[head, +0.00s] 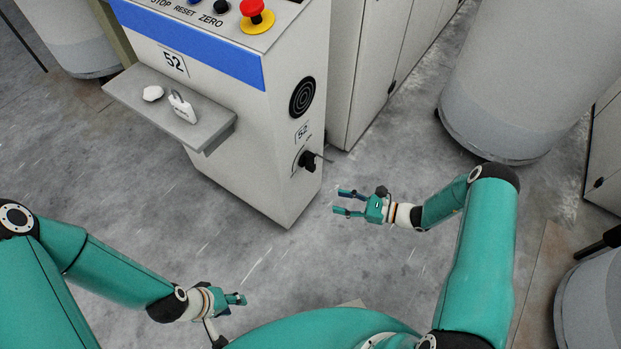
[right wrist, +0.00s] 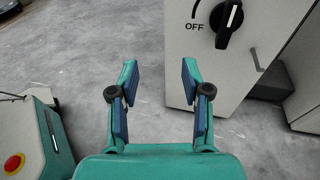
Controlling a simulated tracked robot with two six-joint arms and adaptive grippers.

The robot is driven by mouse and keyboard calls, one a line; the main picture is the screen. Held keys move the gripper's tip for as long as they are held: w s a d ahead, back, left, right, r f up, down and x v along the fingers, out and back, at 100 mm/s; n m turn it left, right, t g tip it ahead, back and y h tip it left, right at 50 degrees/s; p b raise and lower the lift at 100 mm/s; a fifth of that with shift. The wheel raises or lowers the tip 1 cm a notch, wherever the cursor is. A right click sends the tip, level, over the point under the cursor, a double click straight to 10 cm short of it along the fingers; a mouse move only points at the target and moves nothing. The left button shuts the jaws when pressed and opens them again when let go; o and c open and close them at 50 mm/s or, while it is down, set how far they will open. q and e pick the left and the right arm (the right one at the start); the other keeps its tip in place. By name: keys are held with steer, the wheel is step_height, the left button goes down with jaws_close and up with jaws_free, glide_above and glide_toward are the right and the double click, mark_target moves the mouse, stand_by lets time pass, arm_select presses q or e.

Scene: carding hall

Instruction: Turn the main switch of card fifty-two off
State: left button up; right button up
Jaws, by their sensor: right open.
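The main switch (head: 308,161) of card 52 is a black rotary knob low on the end face of the grey cabinet (head: 262,150), under a small "52" label. In the right wrist view the knob (right wrist: 228,25) has a white mark pointing up, and the word OFF is to its left. My right gripper (head: 341,201) is open and empty, to the right of and apart from the switch. In the right wrist view its two fingers (right wrist: 160,80) are spread, with the switch beyond them to the upper right. My left gripper (head: 238,299) is low in front of the cabinet; its opening is unclear.
A red emergency button (head: 253,9) is on top. A large grey can (head: 530,75) stands at the right. The floor around the right gripper is clear.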

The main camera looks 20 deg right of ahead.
mark_target(315, 163)
steer(key=w+d+f+m+t+h+b, duration=0.1)
steer(key=w+d+m+t+h, duration=0.15)
steer(key=w+d+t, duration=0.35)
arm_select(q)
step_height(315, 163, down, 5)
steer(key=b, duration=0.2)
steer(key=shift+f+b, duration=0.1)
steer(key=shift+b, duration=0.25)
arm_select(e)
steer(key=shift+m+g+y, duration=0.25)
steer(key=shift+g+y, duration=0.1)
steer(key=shift+g, duration=0.35)
steer(key=x, duration=1.4)
steer(key=shift+s+a+r, duration=0.1)
steer(key=shift+s+a, duration=0.15)
steer(key=shift+a, duration=0.2)
